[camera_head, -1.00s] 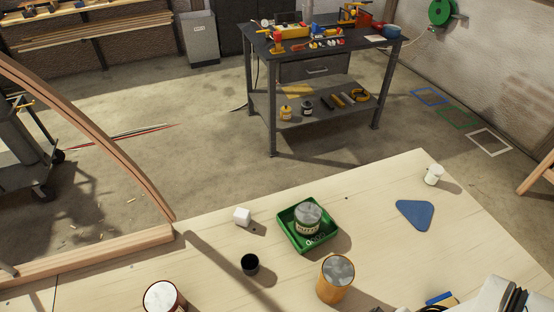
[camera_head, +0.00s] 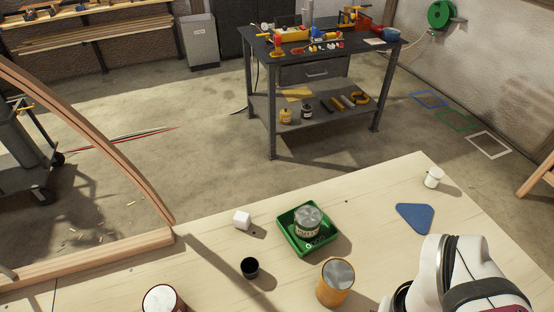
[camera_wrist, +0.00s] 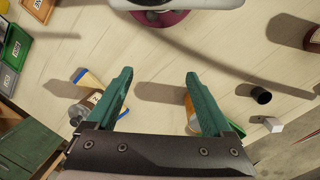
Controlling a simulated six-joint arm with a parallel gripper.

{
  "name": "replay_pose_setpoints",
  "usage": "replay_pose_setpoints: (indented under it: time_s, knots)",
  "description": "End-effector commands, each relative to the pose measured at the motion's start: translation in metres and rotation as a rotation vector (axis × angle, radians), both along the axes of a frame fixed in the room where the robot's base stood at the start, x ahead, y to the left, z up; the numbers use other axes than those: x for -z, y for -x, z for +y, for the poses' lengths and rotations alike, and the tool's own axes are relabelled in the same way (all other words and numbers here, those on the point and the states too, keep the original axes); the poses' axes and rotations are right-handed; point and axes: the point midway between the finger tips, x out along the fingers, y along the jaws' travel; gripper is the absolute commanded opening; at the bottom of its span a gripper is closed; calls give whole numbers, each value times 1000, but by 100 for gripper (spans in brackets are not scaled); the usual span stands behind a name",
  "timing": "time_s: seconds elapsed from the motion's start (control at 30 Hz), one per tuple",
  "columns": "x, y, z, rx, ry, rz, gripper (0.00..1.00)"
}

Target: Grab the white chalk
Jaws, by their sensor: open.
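A small white block (camera_head: 242,220), which looks like the chalk, sits on the pale wooden table left of a green tray. It also shows at the right of the wrist view (camera_wrist: 273,124), beside a black cup (camera_wrist: 260,94). A white cylinder (camera_head: 433,177) stands at the table's far right corner; I cannot tell whether it is chalk or a small pot. My gripper (camera_wrist: 158,78) has its green fingers spread with bare table between them. It is apart from both white things. In the head view only my white arm shows, at lower right.
A blue triangular piece (camera_head: 415,218) lies at right.

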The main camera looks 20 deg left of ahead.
Motion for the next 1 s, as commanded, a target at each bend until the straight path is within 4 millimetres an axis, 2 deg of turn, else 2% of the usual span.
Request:
replay_pose_setpoints:
  time_s: [0.03, 0.07, 0.13, 0.17, 0.2, 0.27, 0.3, 0.37, 0.4, 0.47, 0.5, 0.57, 0.63, 0.9, 1.0]
  knots:
    - [6, -18, -2, -264, 123, 55, 85]
    - [9, -35, -2, -453, 214, 84, 85]
    - [18, -82, 18, -922, 436, 138, 85]
    - [22, -103, 36, -1130, 536, 157, 85]
    - [31, -129, 71, -1410, 679, 175, 85]
    - [48, -152, 140, -1815, 901, 188, 85]
    - [63, -155, 191, -2060, 1050, 188, 85]
    - [86, -143, 260, -2359, 1257, 174, 85]
    - [100, -130, 295, -2505, 1371, 164, 85]
    - [116, -110, 332, -2661, 1507, 144, 85]
    - [125, -98, 349, 2706, -1560, -132, 85]
    - [133, -87, 364, 2624, -1539, -112, 85]
    - [139, -89, 371, 2585, -1528, -107, 85]
    - [167, -158, 376, 2590, -1531, -108, 85]
    - [174, -173, 378, 2589, -1530, -107, 85]
